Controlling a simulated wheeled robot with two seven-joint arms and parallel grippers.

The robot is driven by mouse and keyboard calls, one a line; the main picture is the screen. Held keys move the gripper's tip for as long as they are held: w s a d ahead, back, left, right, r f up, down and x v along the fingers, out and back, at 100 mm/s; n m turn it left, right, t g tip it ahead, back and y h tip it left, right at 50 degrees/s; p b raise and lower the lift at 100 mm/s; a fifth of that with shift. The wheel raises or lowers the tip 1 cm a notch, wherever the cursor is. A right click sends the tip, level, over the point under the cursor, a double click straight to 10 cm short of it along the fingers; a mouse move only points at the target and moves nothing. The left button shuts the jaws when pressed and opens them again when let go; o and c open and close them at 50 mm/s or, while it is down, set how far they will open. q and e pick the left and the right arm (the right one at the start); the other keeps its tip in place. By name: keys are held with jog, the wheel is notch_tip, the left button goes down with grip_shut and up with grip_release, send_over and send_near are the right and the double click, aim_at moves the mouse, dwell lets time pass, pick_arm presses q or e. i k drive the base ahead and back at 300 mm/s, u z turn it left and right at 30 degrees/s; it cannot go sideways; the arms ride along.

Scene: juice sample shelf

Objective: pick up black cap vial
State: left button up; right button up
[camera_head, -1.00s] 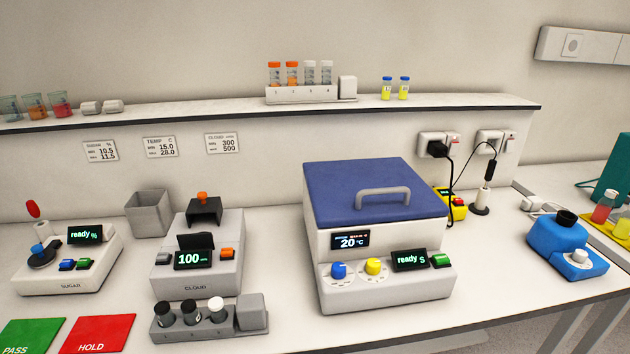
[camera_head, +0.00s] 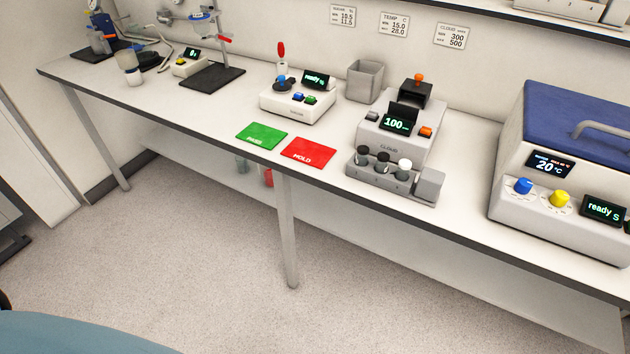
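Two black cap vials stand upright in a small grey rack at the front edge of the bench, in front of the cloud meter. The left black cap vial (camera_head: 361,155) and the middle black cap vial (camera_head: 382,162) have dark caps; a white cap vial (camera_head: 404,168) stands to their right. The grey rack (camera_head: 390,183) has a raised block at its right end. Neither of my grippers shows in the head view.
The cloud meter (camera_head: 388,140) reads 100 behind the rack. A green PASS mat (camera_head: 262,136) and a red HOLD mat (camera_head: 308,153) lie left of it. The sugar meter (camera_head: 298,103), grey bin (camera_head: 364,82) and blue-lidded machine (camera_head: 560,180) stand nearby. Open floor (camera_head: 200,270) lies before the bench.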

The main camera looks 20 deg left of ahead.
aim_at(383, 158)
jog(key=u, duration=0.65)
jog(key=k, duration=0.9)
jog(key=u, duration=1.05)
jog(key=i, duration=1.35)
jog(key=z, duration=1.1)
jog(key=i, duration=0.75)
jog(key=z, duration=0.85)
